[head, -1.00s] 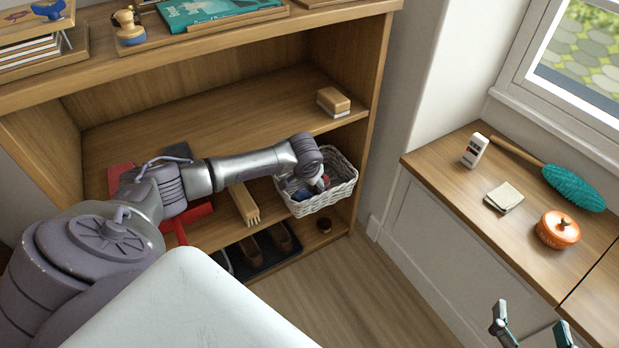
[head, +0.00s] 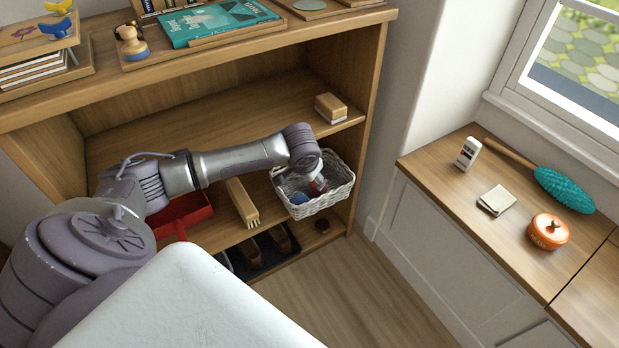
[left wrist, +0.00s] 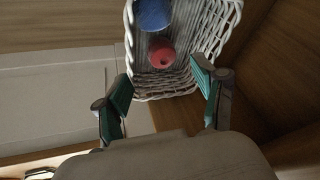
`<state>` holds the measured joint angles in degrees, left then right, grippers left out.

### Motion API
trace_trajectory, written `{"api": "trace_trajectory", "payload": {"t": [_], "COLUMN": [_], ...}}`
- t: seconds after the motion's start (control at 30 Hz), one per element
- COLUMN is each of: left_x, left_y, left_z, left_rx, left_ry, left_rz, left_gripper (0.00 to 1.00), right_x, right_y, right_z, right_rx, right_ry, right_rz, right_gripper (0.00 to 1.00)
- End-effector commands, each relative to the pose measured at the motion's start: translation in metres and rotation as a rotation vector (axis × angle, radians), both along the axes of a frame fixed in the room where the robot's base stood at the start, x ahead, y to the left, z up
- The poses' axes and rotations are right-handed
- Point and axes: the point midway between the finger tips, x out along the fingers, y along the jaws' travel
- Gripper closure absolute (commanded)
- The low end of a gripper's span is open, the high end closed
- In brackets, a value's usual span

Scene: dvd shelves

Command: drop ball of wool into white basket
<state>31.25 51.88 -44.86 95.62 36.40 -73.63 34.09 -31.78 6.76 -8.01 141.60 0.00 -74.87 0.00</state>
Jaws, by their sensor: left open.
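The white wicker basket (head: 338,196) stands at the right end of the shelf, under my left wrist. It also shows in the left wrist view (left wrist: 221,22). Inside it lie a blue rounded item (head: 299,199), seen in the left wrist view (left wrist: 153,14), and a red rounded item (head: 318,185) with a dark centre, also seen there (left wrist: 162,54). I cannot tell for sure which is the ball of wool. My left gripper (left wrist: 164,90) is open, its teal fingers apart and empty near the basket's rim. In the head view my wrist mostly hides it. My right gripper is out of view.
A brush (head: 243,203) and a red dustpan (head: 185,212) are left of the basket. Dark shoes (head: 262,248) lie below. A wooden-backed block (head: 331,107) stands on the shelf above. The counter (head: 450,195) at right holds an orange pot (head: 548,231) and a teal duster (head: 565,190).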

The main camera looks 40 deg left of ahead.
Motion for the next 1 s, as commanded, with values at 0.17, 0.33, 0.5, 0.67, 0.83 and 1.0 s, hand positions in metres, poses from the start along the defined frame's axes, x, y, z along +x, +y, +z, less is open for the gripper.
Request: {"api": "trace_trajectory", "payload": {"t": [0.17, 0.33, 0.5, 0.67, 0.83, 1.0], "left_x": [-0.026, -0.084, -0.148, -0.195, -0.220, -0.222], "left_y": [-0.069, -0.171, -0.220, -0.205, -0.183, -0.180], "left_z": [-0.025, -0.037, -0.017, 0.004, 0.014, 0.016], "left_rx": [-0.059, -0.173, -0.255, -0.228, -0.178, -0.167], "left_ry": [0.005, -0.045, -0.142, -0.192, -0.195, -0.196], "left_rz": [-0.142, -0.332, -0.371, -0.294, -0.235, -0.231], "left_gripper": [0.30, 0.30, 0.30, 0.30, 0.30, 0.30], "right_x": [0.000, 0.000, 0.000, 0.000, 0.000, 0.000], "right_y": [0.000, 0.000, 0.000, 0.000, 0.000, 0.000], "right_z": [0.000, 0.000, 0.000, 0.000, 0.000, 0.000], "right_rx": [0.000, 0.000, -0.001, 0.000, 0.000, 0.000], "right_ry": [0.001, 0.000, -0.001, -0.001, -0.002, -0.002], "right_rz": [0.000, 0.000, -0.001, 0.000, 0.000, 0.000], "right_gripper": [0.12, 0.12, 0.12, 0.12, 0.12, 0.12]}}
